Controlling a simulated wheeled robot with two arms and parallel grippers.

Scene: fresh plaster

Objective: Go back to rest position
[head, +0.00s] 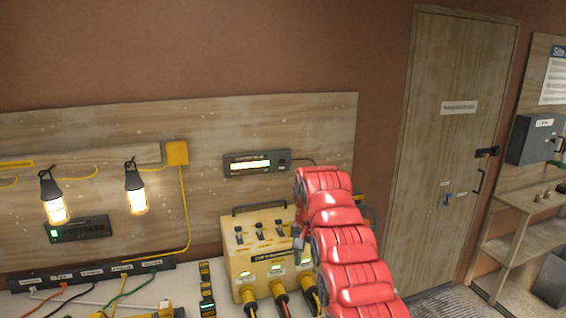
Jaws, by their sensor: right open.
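My right arm, in red padded segments, rises from the bottom edge right of centre in the head view. My right gripper (300,238) is mostly hidden by the red padding; a small grey part of it shows at the arm's left side, in front of the yellow power box. It is open, and I see nothing held in it. I cannot tell whether it touches the box. My left gripper is not in view.
The yellow box (246,262) has switches and cables plugged in front. A power strip (92,274) and two lit lamps (135,188) are at left. A display unit (256,163) hangs on the wooden panel. A closed door (440,150) and shelf (527,202) are at right.

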